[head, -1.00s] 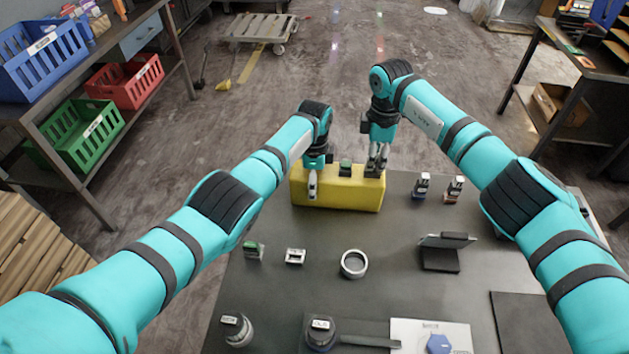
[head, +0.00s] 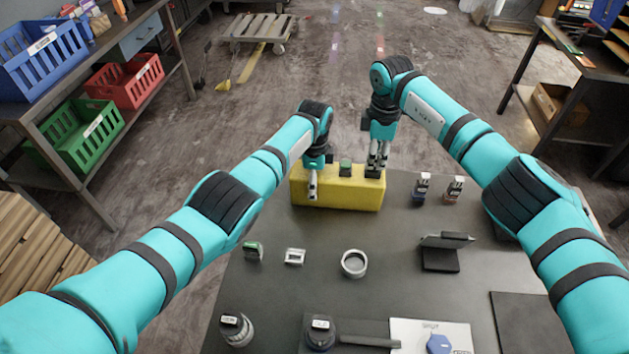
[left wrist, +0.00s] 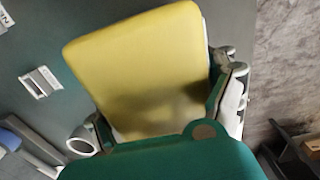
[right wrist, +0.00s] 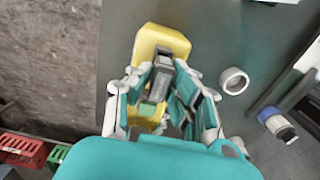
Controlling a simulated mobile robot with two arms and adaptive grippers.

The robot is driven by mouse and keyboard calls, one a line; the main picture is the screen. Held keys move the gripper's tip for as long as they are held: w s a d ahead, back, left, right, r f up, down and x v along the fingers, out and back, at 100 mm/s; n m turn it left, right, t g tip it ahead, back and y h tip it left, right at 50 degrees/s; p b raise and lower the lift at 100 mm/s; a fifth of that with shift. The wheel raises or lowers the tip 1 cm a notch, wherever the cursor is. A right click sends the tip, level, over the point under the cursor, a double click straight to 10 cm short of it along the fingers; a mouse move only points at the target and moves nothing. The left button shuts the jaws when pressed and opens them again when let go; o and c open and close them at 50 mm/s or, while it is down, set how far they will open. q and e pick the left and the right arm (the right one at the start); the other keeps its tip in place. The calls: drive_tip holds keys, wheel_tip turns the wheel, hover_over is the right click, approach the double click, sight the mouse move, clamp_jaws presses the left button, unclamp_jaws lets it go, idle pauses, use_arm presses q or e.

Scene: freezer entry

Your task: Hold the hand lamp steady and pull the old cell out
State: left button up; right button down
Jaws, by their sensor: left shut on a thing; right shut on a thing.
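The yellow hand lamp (head: 340,194) lies at the far edge of the dark table. A small green part (head: 345,168) sits on its top. My left gripper (head: 313,186) is shut on the lamp's left part. In the left wrist view its fingers lie along both sides of the yellow body (left wrist: 145,65). My right gripper (head: 376,166) is over the lamp's right end. It is shut on a dark grey block, apparently the old cell (right wrist: 162,65), which shows between its fingers in the right wrist view. How far the cell sits inside the lamp is hidden.
Two small dark cells (head: 438,190) stand right of the lamp. A green-topped piece (head: 253,251), a small metal frame (head: 295,256), a ring (head: 354,263) and a dark stand (head: 440,254) lie nearer. The table between them is clear. Shelves with crates (head: 124,80) stand at left.

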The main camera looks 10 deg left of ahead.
use_arm(q)
drive_tip(key=shift+s+f, duration=0.1)
drive_tip(key=shift+f, duration=0.05)
use_arm(e)
drive_tip(key=shift+r, duration=2.75)
use_arm(q)
drive_tip(key=o, duration=1.6)
drive_tip(key=shift+c, duration=0.2)
drive_tip(key=shift+r, duration=0.25)
use_arm(e)
drive_tip(key=shift+r, duration=0.1)
use_arm(q)
drive_tip(key=shift+r+p, duration=0.15)
drive_tip(key=shift+p, duration=0.15)
use_arm(e)
drive_tip(key=shift+r, duration=0.15)
use_arm(q)
drive_tip(key=shift+r+p, duration=3.1)
drive_tip(key=shift+r, duration=0.15)
use_arm(e)
wheel_tip(320, 180, up, 6)
